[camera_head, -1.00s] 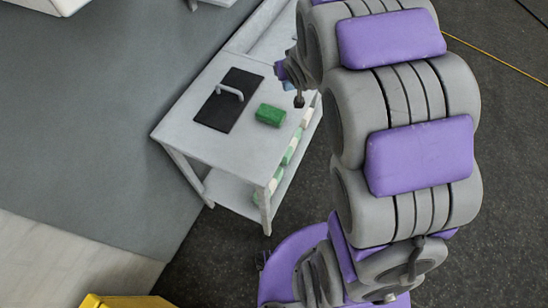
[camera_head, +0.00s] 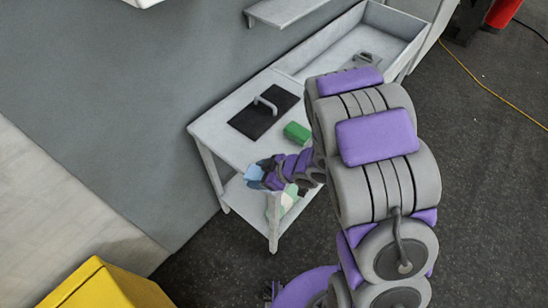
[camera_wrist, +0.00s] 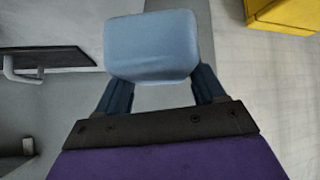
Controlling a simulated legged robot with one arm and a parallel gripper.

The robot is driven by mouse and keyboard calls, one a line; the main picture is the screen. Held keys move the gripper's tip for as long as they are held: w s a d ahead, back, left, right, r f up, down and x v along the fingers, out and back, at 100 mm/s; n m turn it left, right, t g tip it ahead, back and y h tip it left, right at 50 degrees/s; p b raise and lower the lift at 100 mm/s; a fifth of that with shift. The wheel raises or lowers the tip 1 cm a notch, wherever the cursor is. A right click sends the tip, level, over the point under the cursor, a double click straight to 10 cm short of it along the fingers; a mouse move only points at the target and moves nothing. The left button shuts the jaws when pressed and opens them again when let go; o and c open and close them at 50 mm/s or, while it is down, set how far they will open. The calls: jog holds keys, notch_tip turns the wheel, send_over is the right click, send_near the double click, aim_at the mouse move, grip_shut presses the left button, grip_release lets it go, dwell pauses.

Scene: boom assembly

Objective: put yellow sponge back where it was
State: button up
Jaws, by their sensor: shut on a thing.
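My gripper (camera_head: 266,175) is shut on a light blue block (camera_wrist: 152,47), sponge-like in shape, held between its two dark fingers. In the head view the light blue block (camera_head: 253,173) shows at the front edge of the white cart (camera_head: 222,122), seemingly in the air; its exact height is hard to tell. A green sponge (camera_head: 296,132) lies on the cart top, to the right of a black panel (camera_head: 262,115) with a grey handle. I can make out no yellow sponge in either view.
A lower shelf (camera_head: 240,195) of the cart holds pale and green items, partly hidden by my arm. A grey tray-like basin (camera_head: 335,65) adjoins the cart at the back. A yellow box (camera_head: 110,288) stands at the lower left. Grey floor at the left is clear.

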jog(key=shift+s+f+n+g, duration=0.15)
jog(key=shift+s+n+g, duration=0.2)
jog(key=shift+s, duration=0.6)
jog(key=w, duration=0.3)
jog(key=w+d+f, duration=0.1)
jog(key=w, duration=0.5)
jog(key=shift+d+f, duration=0.15)
jog(key=shift+d, duration=0.15)
jog(key=w+d, duration=0.2)
jog(key=w, duration=0.3)
jog(key=shift+w+d+f, duration=0.15)
jog(key=shift+w+d, duration=0.1)
jog(key=shift+d, duration=0.15)
jog(key=shift+w+a+f, duration=0.1)
jog(key=shift+w+f, duration=0.05)
jog(key=shift+f, duration=0.15)
jog(key=f, duration=0.2)
jog(key=f+b, duration=0.1)
jog(key=shift+a+f, duration=0.15)
jog(key=shift+a, duration=0.1)
jog(key=shift+d, duration=0.3)
jog(key=o, duration=1.4)
jog(key=shift+a, duration=0.15)
